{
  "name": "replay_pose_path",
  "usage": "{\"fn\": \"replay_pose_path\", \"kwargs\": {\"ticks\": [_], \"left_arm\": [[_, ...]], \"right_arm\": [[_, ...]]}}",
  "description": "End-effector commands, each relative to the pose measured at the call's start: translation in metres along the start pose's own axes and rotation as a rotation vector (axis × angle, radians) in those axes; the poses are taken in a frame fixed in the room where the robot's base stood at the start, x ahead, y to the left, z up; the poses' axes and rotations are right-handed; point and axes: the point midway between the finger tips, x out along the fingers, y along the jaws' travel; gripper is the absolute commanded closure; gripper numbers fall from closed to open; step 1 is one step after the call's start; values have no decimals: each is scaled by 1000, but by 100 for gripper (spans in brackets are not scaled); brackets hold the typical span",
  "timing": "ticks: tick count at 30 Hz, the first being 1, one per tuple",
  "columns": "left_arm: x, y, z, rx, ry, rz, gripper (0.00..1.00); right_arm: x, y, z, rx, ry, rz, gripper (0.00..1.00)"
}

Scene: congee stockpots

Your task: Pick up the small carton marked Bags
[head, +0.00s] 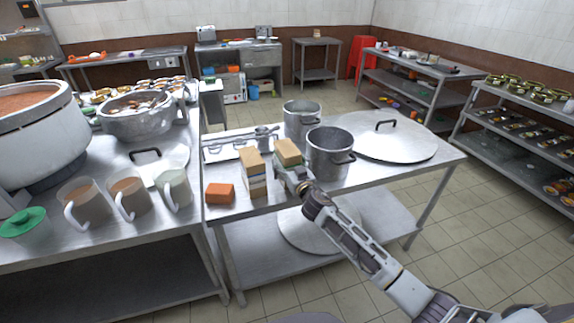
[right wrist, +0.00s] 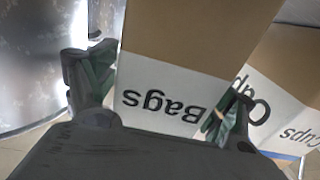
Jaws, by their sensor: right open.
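The small carton marked Bags (right wrist: 170,80) is brown on top with a white printed lower band, and fills the middle of the right wrist view. In the head view the Bags carton (head: 288,149) stands on the steel table beside a pot. My right gripper (right wrist: 160,98) is open, with one finger at each side of the carton; I cannot tell whether they touch it. In the head view my right gripper (head: 292,181) is at the carton's near side and hides its lower part. My left gripper is not in view.
A similar carton marked Cups (right wrist: 285,85) stands close on one side; it also shows in the head view (head: 254,170). A steel pot (head: 330,158) is close on the other side. An orange box (head: 219,194) and a large lid (head: 388,140) are on the same table.

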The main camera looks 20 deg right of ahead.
Motion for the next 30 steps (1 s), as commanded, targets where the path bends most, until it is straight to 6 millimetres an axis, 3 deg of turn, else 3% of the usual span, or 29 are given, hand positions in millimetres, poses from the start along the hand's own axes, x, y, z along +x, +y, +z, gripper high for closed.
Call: {"fn": "replay_pose_path", "kwargs": {"ticks": [17, 30], "left_arm": [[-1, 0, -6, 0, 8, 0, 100], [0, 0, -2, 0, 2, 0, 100]], "right_arm": [[3, 0, 0, 0, 0, 0, 16], [3, 0, 0, 0, 0, 0, 72]]}}
